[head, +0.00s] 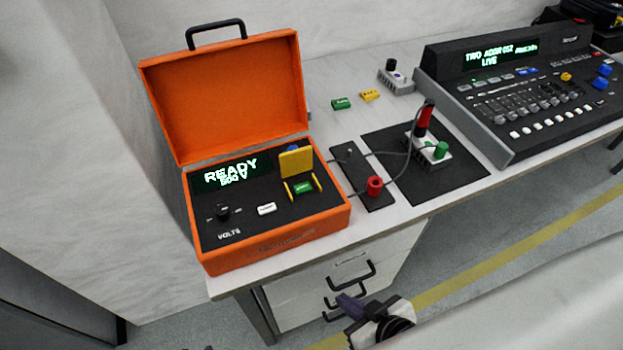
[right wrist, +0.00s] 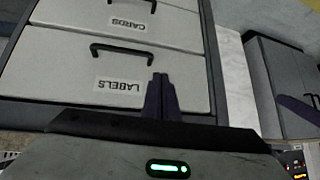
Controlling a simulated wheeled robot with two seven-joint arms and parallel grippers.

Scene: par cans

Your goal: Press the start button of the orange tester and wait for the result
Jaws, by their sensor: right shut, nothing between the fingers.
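The orange tester (head: 270,235) stands on the bench with its lid (head: 225,95) open. The lettering on the button and green piece is too small to read. My right gripper (head: 350,302) is shut and empty, below the bench top by the drawers; its fingers show in the right wrist view (right wrist: 161,95). Only tiny dark tips, probably my left gripper (head: 208,347), show at the bottom edge.
Right of the tester are a dark plate with a red socket (head: 374,187), and a black mat (head: 462,165) with a cabled grey box. A lighting console (head: 530,90) stands farther right. Drawers (head: 340,285) with black handles are under the bench, one marked LABELS (right wrist: 125,85).

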